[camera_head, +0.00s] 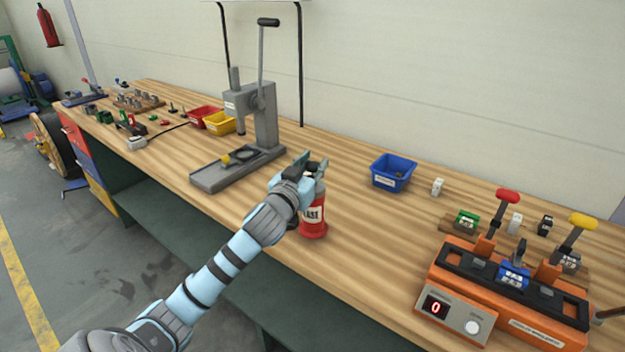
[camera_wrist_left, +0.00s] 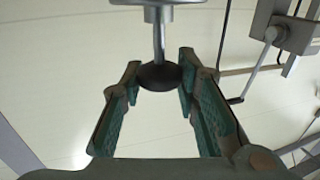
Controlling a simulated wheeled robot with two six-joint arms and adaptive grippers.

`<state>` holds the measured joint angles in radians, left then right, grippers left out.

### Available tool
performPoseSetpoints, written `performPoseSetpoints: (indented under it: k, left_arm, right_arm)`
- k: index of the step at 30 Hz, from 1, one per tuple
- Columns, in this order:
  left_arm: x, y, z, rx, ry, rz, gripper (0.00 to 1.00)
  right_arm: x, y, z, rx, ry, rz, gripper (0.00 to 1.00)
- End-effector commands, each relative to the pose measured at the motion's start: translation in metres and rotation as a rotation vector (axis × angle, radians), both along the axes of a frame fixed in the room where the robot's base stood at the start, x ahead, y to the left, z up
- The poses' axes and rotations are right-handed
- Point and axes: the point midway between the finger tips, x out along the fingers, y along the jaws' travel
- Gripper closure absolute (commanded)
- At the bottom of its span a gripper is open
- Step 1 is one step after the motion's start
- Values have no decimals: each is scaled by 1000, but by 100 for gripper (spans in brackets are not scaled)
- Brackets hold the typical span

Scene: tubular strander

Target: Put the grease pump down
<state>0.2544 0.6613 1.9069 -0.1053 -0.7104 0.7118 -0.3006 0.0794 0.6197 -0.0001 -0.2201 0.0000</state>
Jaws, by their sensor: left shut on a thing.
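The grease pump (camera_head: 313,222) is a red can with a pale label and a greyish top. It stands upright at the front part of the wooden bench, near the edge. Whether its base touches the wood is hard to tell. My left gripper (camera_head: 309,168) is at its top, shut on it, and hides part of the upper end. In the left wrist view, a dark knob on a metal rod (camera_wrist_left: 160,74) shows between the green-padded fingers of the left gripper (camera_wrist_left: 158,80). My right gripper is not in view.
The bench (camera_head: 352,215) is clear right of the pump. A grey lever press (camera_head: 262,118) stands behind left, a blue bin (camera_head: 393,172) behind right. An orange lever machine (camera_head: 500,292) is at the right. Red (camera_head: 204,116) and yellow (camera_head: 221,124) bins are farther left.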

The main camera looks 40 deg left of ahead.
Motion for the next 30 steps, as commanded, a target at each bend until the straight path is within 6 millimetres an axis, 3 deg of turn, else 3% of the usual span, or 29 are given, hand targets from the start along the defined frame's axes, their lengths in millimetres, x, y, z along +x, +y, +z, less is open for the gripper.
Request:
performPoseSetpoints:
  k: [4, 10, 11, 14, 24, 30]
  left_arm:
    - [0, 0, -26, 0, -1, -1, 100]
    - [0, 0, -26, 1, -3, -1, 100]
    - [0, 0, -28, -2, 2, 0, 67]
    - [0, 0, -28, -2, 2, 0, 51]
    - [-3, -1, -28, -1, 3, 0, 51]
    - [-33, -10, -28, 4, 4, -2, 51]
  right_arm:
    - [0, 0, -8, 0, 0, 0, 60]
    - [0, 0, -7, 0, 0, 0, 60]
    - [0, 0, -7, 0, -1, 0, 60]
    - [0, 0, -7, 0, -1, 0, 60]
    - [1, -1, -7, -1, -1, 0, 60]
    - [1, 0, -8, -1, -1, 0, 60]
